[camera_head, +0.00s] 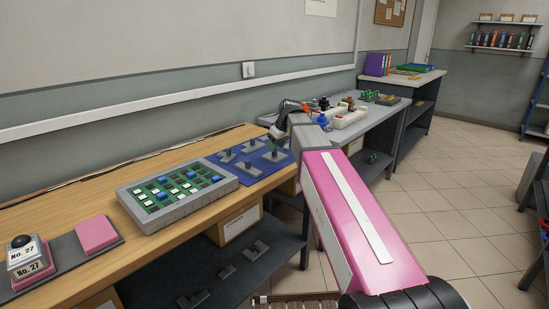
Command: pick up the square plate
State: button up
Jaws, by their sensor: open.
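A flat pink square piece (97,234) lies on a dark mat at the left of the wooden bench; it is the clearest match for the square plate. My arm reaches from the lower right toward the bench's far end. At its end, my gripper (276,134) shows small and dark, near the blue mat and well to the right of the pink piece. It is open; its fingertips are hard to make out, and I see nothing held. My arm hides part of the bench end behind it.
A stamp-like block marked No. 27 (29,256) stands left of the pink piece. A grey tray (206,201) of green, white and blue pieces and a blue mat (268,167) with grey fittings lie along the wooden bench (95,206). A grey table (388,118) stands beyond.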

jog(key=shift+x, duration=1.1)
jog(key=shift+c, duration=0.3)
grip_shut()
jog(key=shift+r, duration=0.1)
jog(key=shift+r, duration=0.75)
notch_tip(320, 180, up, 3)
jog(key=shift+f, duration=0.15)
jog(key=s+a+r, duration=0.6)
jog(key=a, duration=0.4)
jog(key=shift+r, duration=0.35)
